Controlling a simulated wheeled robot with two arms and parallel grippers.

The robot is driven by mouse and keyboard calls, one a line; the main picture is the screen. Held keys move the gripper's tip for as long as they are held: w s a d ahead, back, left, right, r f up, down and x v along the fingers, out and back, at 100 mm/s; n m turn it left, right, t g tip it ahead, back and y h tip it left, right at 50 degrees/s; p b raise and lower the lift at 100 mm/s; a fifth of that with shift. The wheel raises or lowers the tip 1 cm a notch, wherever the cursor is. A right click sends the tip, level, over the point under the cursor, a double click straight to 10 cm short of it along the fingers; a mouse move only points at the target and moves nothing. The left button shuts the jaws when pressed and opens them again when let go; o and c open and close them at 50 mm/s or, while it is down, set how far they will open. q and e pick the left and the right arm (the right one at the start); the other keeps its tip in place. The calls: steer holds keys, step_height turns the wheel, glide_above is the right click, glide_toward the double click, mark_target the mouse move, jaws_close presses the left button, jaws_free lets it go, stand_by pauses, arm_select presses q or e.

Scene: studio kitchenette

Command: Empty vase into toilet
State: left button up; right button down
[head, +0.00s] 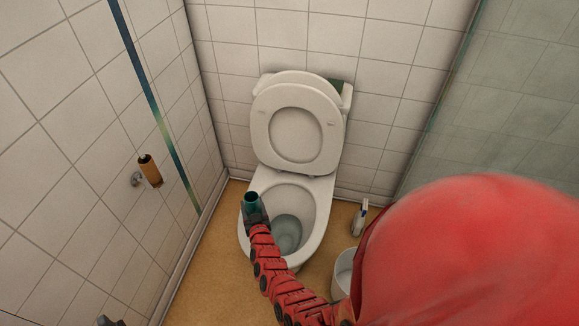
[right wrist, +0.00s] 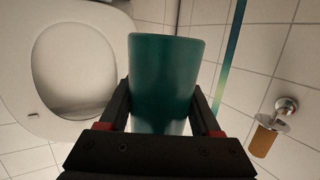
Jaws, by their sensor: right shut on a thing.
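The vase (head: 251,201) is a small teal cup shape, its open top showing in the head view; whether it holds anything I cannot tell. It also fills the middle of the right wrist view (right wrist: 165,80). My right gripper (head: 255,213) is shut on the vase and holds it above the left side of the toilet bowl. The vase looks roughly upright. The white toilet (head: 309,215) has its seat and lid raised, and water shows in the bowl. A small dark tip at the bottom left edge of the head view may be my left gripper (head: 108,321); its jaws cannot be made out.
A toilet roll holder (head: 149,171) is on the left tiled wall. A white bin (head: 344,272) and a toilet brush (head: 359,217) stand right of the toilet. A glass panel (head: 497,110) closes the right side. Floor left of the toilet is clear.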

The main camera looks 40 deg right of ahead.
step_height(320, 180, down, 8)
steer(key=w+d+m+h+b, duration=0.1)
steer(key=d+b, duration=0.1)
steer(key=b, duration=0.3)
steer(key=shift+d+g+h, duration=0.25)
steer(key=shift+g+h, duration=0.05)
steer(key=shift+h, duration=0.1)
steer(key=shift+s+f+m, duration=0.1)
steer(key=shift+m, duration=0.2)
